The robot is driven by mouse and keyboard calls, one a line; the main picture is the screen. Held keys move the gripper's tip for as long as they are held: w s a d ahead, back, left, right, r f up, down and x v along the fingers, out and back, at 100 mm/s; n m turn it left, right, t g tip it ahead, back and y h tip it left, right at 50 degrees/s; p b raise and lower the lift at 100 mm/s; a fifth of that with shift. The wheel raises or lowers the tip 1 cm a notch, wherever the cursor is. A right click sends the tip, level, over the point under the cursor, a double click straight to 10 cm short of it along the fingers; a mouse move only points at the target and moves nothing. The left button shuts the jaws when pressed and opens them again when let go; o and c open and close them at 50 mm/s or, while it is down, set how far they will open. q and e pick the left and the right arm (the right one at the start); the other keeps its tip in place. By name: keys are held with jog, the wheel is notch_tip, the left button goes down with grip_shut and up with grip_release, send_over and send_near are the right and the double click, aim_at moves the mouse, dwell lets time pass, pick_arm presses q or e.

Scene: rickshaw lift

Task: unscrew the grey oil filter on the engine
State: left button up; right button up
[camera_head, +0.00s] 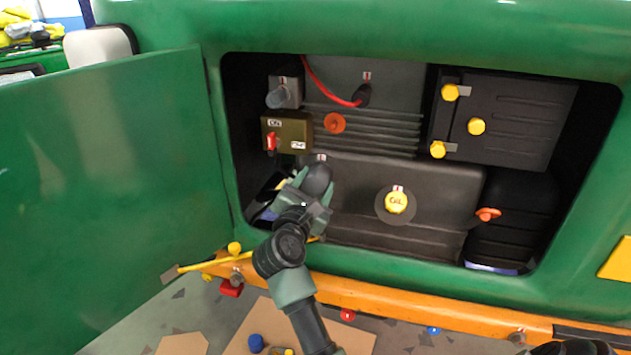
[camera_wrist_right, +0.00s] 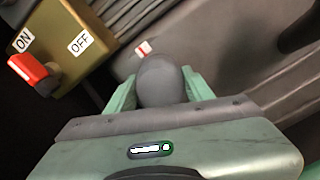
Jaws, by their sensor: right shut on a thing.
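The grey oil filter (camera_head: 317,179) is a dark, rounded cylinder on the lower left of the engine in the open bay. A small white and red label sits just above it. My right gripper (camera_head: 305,188) is shut on it. In the right wrist view the filter (camera_wrist_right: 161,80) stands between the two green fingers of the gripper (camera_wrist_right: 160,92), one on each side. Its base is partly hidden by the gripper.
An olive switch box (camera_head: 293,143) with a red lever (camera_head: 271,141) is just above left of the filter. The yellow oil cap (camera_head: 397,201) is to the right. A yellow rod (camera_head: 215,263) crosses the sill behind my arm. The green door (camera_head: 110,170) stands open at left.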

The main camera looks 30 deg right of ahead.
jog(key=shift+r+n+p, duration=0.15)
jog(key=shift+n+p, duration=1.25)
jog(key=shift+p, duration=0.05)
jog(key=shift+n, duration=0.3)
jog(key=shift+p, duration=0.3)
jog(key=shift+r+n+p, duration=0.1)
jog(key=shift+n+p, duration=0.8)
jog(key=shift+p, duration=0.2)
jog(key=shift+d+n+p, duration=0.1)
jog(key=shift+n+p, duration=0.9)
jog(key=shift+n, duration=0.1)
